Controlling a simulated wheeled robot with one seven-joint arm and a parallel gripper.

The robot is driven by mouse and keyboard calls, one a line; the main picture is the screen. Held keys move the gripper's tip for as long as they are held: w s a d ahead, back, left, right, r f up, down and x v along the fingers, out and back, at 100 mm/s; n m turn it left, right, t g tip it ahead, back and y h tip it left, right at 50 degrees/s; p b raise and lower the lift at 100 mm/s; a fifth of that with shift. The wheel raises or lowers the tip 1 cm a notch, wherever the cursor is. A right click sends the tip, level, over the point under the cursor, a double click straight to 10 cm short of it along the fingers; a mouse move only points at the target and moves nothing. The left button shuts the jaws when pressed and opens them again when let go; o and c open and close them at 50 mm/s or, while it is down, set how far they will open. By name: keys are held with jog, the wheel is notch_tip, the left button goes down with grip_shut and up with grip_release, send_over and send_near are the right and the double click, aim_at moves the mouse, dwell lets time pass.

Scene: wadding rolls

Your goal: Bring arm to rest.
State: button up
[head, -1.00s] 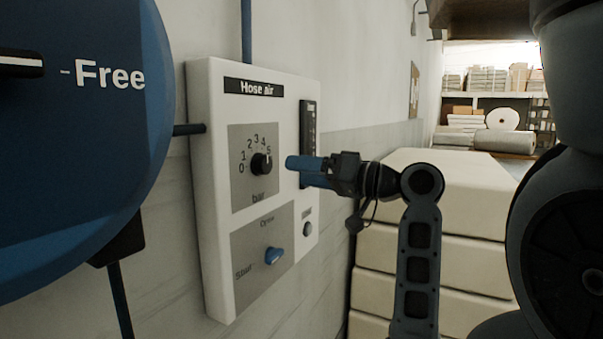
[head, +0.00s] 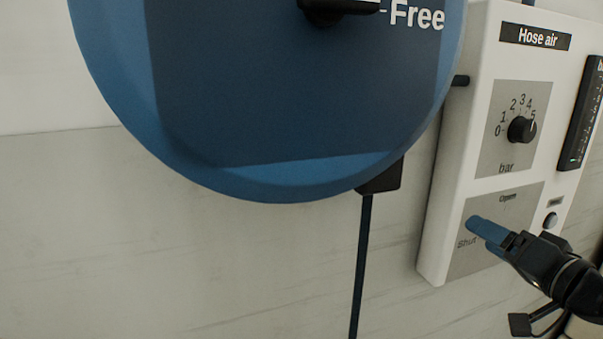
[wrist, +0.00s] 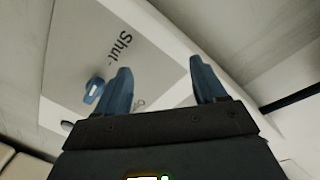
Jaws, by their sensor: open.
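My gripper (head: 482,230) is at the lower right in the head view, in front of the lower grey plate of the white hose air panel (head: 432,240). Its blue fingers (wrist: 160,72) are spread apart with nothing between them in the wrist view. The blue valve lever (wrist: 94,90) shows there just left of the left finger; I cannot tell whether they touch. In the head view the gripper hides this lever. The word "Shut" is seen beside the fingers. The black dial (head: 522,129) above points near 5.
A large blue reel (head: 270,110) marked "Free" hangs on the wall left of the panel. A dark blue pipe (head: 361,270) runs down below it. A small button (head: 550,220) is close above the gripper. The pale wall (head: 150,240) at the lower left is clear.

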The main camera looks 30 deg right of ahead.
jog(key=s+a+f+n+g, duration=0.1)
jog(key=s+a+f, duration=0.2)
jog(key=a+f, duration=0.45)
jog(key=s+a+f+n+g, duration=0.1)
jog(key=s+a+f, duration=0.1)
jog(key=a+f, duration=0.55)
jog(key=s+a+r+n+y, duration=0.2)
jog(key=s+a+n+y, duration=0.3)
jog(key=s+a+n, duration=0.4)
jog(key=s+a, duration=0.5)
jog(key=s, duration=0.2)
jog(key=shift+s+a+n, duration=0.3)
jog(key=shift+a, duration=0.1)
jog(key=shift+o, duration=0.2)
